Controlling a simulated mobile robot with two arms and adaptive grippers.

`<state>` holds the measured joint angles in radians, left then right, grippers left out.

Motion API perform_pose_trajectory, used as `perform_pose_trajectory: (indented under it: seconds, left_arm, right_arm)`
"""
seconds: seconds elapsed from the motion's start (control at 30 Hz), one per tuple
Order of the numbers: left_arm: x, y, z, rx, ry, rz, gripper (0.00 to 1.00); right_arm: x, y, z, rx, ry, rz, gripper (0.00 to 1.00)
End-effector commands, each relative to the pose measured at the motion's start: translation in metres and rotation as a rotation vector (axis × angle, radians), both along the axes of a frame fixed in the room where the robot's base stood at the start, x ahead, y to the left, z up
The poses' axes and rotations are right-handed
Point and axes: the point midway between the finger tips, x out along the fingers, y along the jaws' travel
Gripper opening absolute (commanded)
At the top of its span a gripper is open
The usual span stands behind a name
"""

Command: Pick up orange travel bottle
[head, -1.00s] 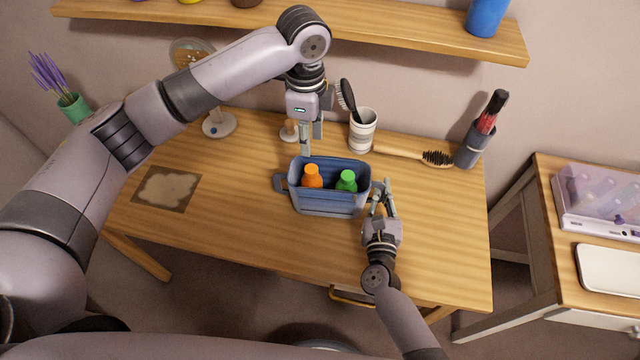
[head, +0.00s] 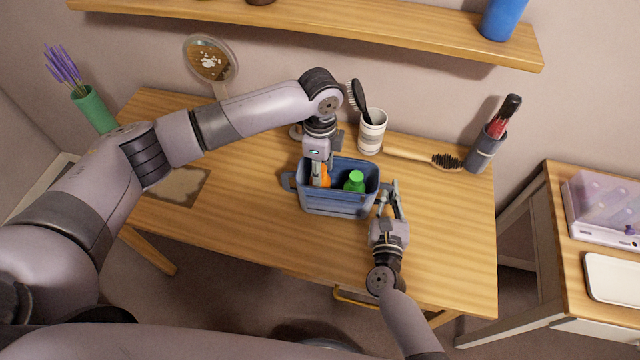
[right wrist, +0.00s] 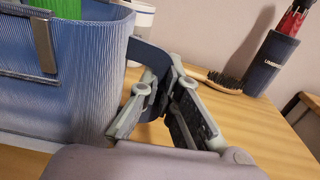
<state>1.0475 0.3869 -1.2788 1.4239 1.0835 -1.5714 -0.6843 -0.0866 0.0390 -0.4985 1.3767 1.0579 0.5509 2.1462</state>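The orange travel bottle (head: 326,177) stands in a blue caddy (head: 335,205) on the table, left of a green bottle (head: 355,181). My left gripper (head: 316,176) points down into the caddy at the orange bottle and hides much of it. Whether its fingers are closed on the bottle is not clear. My right gripper (head: 389,193) is at the caddy's right side. In the right wrist view its fingers (right wrist: 163,92) are on either side of the caddy's dark blue handle strap (right wrist: 152,58) and look closed on it. The green bottle shows there only partly.
A striped cup (head: 371,135) with a black brush stands behind the caddy. A wooden brush (head: 425,157) and a dark holder (head: 483,150) are to the right. A round mirror (head: 209,60) is back left. The table front is clear. A shelf (head: 330,25) spans above.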

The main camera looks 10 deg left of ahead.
Motion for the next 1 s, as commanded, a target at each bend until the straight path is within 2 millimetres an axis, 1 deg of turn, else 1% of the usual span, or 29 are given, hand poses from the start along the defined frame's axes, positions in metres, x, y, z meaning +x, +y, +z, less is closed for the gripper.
perform_pose_trajectory:
  seconds: [0.07, 0.53, 1.0]
  left_arm:
    - [-0.0001, -0.0002, 0.0001, 0.000, 0.000, 0.000, 0.31]
    - [-0.0001, -0.0003, 0.0005, -0.001, 0.000, -0.001, 0.00]
    - [0.0002, -0.0003, 0.0009, -0.001, -0.001, 0.000, 0.00]
  right_arm:
    - [0.0000, 0.0001, 0.0000, 0.000, 0.000, 0.000, 0.00]
    - [0.0000, 0.0002, 0.0000, 0.000, 0.000, 0.000, 0.00]
    - [0.0000, 0.0002, 0.0001, 0.000, 0.000, 0.000, 0.00]
